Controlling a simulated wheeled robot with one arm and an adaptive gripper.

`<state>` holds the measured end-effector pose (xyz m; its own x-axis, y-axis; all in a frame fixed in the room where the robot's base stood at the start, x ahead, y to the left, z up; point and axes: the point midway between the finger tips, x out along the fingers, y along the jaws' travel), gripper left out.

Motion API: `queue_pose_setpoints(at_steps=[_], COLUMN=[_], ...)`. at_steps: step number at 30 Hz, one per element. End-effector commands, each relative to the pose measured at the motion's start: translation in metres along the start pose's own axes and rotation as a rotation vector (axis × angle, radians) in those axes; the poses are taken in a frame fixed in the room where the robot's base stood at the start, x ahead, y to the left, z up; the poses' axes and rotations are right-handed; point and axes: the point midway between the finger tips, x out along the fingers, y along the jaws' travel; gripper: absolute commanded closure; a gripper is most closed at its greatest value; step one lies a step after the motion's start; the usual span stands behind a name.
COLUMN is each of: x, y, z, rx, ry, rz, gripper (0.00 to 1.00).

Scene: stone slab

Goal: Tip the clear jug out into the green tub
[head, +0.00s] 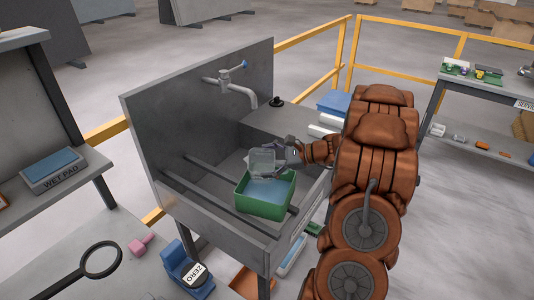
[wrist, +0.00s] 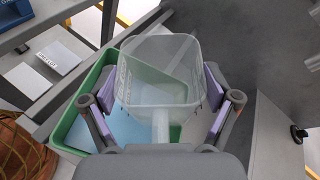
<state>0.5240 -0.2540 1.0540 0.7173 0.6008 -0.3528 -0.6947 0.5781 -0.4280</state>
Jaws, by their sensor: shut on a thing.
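The clear jug (head: 262,162) is held by my gripper (head: 281,158) over the back of the green tub. In the wrist view the clear jug (wrist: 160,75) sits between the purple pads of my gripper (wrist: 162,118), with its handle toward the camera. The green tub (head: 262,208) stands in the grey sink on dark bars, with pale blue in it. The green tub (wrist: 70,133) also shows below the jug in the wrist view. I cannot tell whether the jug holds liquid, or its exact tilt.
The stone sink (head: 190,208) has a high back panel with a tap (head: 235,92) above and behind the tub. A grey ledge (head: 285,121) lies right of the basin. A magnifier (head: 100,260) and a blue tape holder (head: 182,265) are on the front bench.

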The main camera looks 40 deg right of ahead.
Motion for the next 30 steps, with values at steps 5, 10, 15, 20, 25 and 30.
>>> queue_pose_setpoints(at_steps=[5,10,15,20,25,30], x=[-0.001,0.002,-0.004,-0.007,-0.01,-0.011], y=[-0.002,-0.001,-0.009,-0.013,-0.016,-0.017], z=[0.002,-0.004,0.009,0.018,0.024,0.026], rx=[0.055,0.172,0.271,0.354,0.408,0.427], ry=[-0.001,-0.004,-0.007,-0.007,-0.009,-0.009], rz=[0.024,0.074,0.115,0.148,0.171,0.178], gripper=[0.79,0.79,0.79,0.79,0.79,0.79])
